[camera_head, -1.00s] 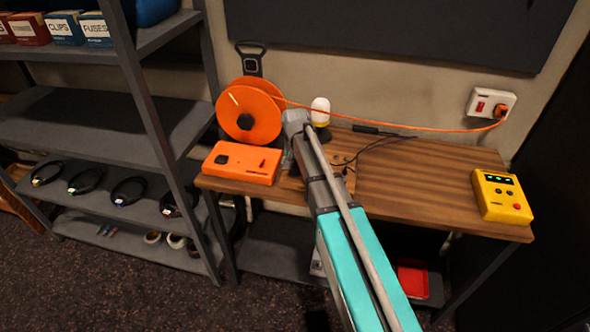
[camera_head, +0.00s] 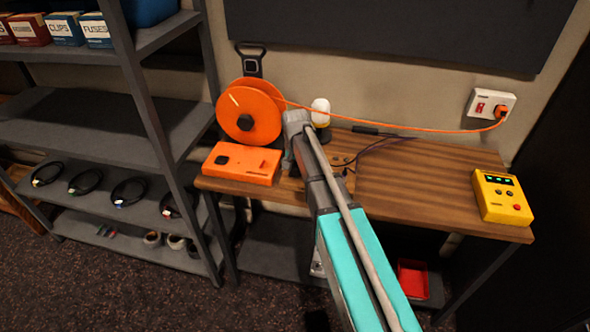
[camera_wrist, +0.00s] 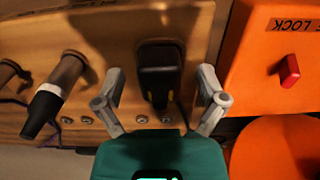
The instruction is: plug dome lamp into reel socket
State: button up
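The white dome lamp (camera_head: 320,112) stands at the back of the desk, just behind my arm's end. The orange reel (camera_head: 249,110) is left of it, and part of its disc shows in the wrist view (camera_wrist: 280,148). The orange box (camera_head: 240,163) before the reel has a black round part, perhaps the socket, and a red switch (camera_wrist: 289,71). In the wrist view my gripper (camera_wrist: 161,80) is open, with one finger on each side of a black plug (camera_wrist: 160,70) with a yellowish band. Gaps show between plug and fingers. The head view hides my fingertips behind the arm.
A wooden board (camera_wrist: 110,45) carries the plug and a second dark plug (camera_wrist: 45,105) in a round holder. An orange cable (camera_head: 400,127) runs to the wall outlet (camera_head: 490,104). A yellow box (camera_head: 502,198) sits far right. The desk's right middle is clear.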

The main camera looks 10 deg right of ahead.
aim_at(295, 166)
grip_shut()
jog(key=shift+r, duration=0.25)
jog(key=shift+r+p, duration=2.55)
jog(key=shift+p, duration=0.3)
jog(key=shift+r, duration=0.2)
